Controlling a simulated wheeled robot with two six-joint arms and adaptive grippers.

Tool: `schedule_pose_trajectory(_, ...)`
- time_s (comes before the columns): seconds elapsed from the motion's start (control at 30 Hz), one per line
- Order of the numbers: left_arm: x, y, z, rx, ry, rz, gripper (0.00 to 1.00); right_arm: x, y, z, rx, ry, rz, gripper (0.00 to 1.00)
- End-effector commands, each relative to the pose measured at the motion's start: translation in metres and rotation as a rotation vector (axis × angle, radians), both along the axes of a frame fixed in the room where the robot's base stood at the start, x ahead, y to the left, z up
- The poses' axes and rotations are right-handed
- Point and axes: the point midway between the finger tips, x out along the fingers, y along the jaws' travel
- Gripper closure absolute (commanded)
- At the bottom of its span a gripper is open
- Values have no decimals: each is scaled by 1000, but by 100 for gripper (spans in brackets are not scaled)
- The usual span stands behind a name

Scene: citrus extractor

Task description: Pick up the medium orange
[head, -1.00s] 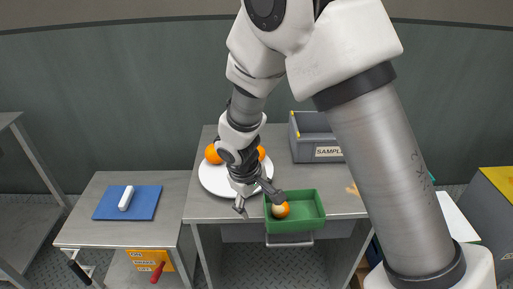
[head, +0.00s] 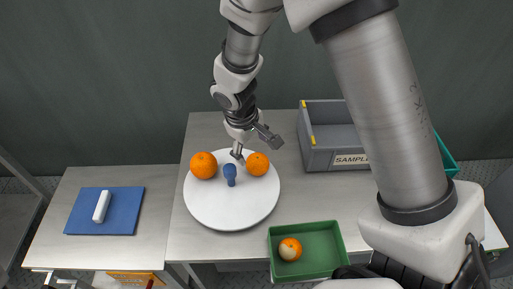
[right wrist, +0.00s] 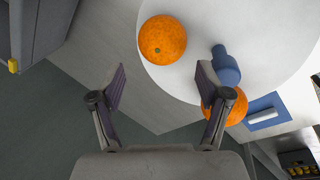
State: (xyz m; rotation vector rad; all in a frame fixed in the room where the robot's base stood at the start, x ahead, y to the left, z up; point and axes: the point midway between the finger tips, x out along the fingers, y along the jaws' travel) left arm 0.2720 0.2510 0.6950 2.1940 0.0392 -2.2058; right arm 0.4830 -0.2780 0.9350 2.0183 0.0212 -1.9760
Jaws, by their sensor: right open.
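Two oranges sit on the white plate (head: 225,212): a left one (head: 203,165) and a right one (head: 257,163), which looks slightly smaller. A third orange (head: 290,249) with a pale patch lies in the green tray (head: 318,262). No label shows which is medium. My right gripper (head: 255,147) is open and empty just behind the right orange at the plate's far edge. In the right wrist view, that orange (right wrist: 162,40) is ahead of the open fingers, apart from them. The left orange (right wrist: 237,108) is partly hidden by a finger. My left gripper is not in view.
A small blue object (head: 230,175) stands on the plate between the two oranges. A grey SAMPLE crate (head: 320,150) is to the right. A blue mat (head: 84,212) with a white object (head: 102,207) lies on the left table. The tabletop between plate and crate is clear.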

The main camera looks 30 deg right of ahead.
Motion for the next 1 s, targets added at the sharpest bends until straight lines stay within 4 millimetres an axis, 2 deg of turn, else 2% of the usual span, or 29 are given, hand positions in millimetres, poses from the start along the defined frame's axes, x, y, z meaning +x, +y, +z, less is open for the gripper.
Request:
schedule_pose_trajectory(0.27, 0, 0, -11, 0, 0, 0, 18, 1, -7, -38, 1, 4, 0, 24)
schedule_pose_trajectory(0.43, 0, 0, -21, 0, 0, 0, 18, 2, -13, -69, 2, 4, 0, 24)
schedule_pose_trajectory(0.53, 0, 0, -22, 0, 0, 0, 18, 3, -15, -76, 3, 2, 0, 24)
schedule_pose_trajectory(0.7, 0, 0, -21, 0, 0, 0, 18, 3, -16, -75, 2, 2, 1, 24)
schedule_pose_trajectory(0.73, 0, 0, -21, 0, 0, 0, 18, 3, -16, -75, 2, 1, 1, 27)
schedule_pose_trajectory(0.87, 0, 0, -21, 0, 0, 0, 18, 3, -16, -75, 2, 2, 1, 73)
schedule_pose_trajectory(1.0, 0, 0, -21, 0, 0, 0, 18, 3, -16, -75, 2, 2, 1, 76)
